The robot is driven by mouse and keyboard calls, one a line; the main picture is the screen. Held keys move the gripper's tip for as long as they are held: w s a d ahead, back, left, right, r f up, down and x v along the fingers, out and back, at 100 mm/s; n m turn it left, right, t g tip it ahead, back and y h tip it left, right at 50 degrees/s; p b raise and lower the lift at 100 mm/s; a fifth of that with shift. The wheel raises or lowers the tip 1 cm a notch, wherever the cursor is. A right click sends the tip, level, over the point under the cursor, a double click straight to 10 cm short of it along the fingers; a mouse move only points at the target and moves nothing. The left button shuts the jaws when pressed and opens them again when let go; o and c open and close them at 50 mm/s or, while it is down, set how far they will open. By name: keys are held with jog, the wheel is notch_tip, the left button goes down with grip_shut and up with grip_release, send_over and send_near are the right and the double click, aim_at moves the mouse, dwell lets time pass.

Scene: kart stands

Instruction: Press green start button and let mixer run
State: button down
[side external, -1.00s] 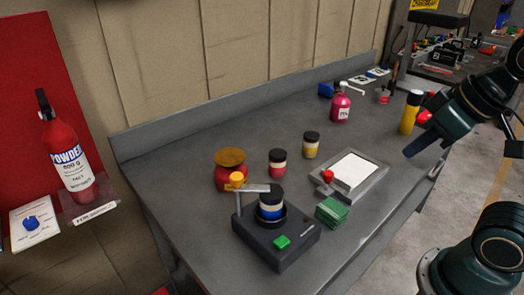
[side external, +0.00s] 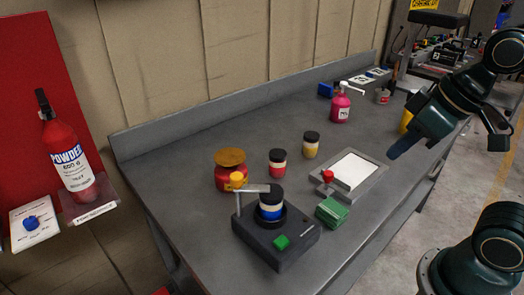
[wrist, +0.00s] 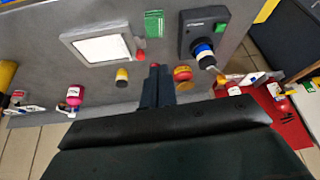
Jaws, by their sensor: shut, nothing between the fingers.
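The mixer (side external: 262,244) is a dark box near the front of the bench, with a green button (side external: 281,242) on its front top. A jar with a dark lid and a blue-and-white body (side external: 270,206) sits in its round holder, under an arm on a post with a yellow knob. The mixer also shows at the upper right of the wrist view (wrist: 189,38), with its green button (wrist: 220,27). My gripper (side external: 395,153) is shut and empty. It is in the air to the right of the white-topped tray, well apart from the mixer. Its fingers show in the wrist view (wrist: 157,82).
The white-topped tray (side external: 378,184) with a red knob and a stack of green pads (side external: 332,211) are between my gripper and the mixer.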

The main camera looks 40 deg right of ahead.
jog(key=w+a+f+n+g+y, duration=0.2)
jog(key=w+a+f+n+y, duration=0.15)
jog(key=w+a, duration=0.3)
jog(key=n+g+y, duration=0.4)
jog(key=n+y, duration=0.1)
send_over(286, 237)
jog(key=shift+f, duration=1.5)
jog(key=shift+f, duration=0.1)
jog(key=shift+f, duration=4.3)
jog(key=shift+f, duration=0.9)
jog(key=shift+r, duration=0.85)
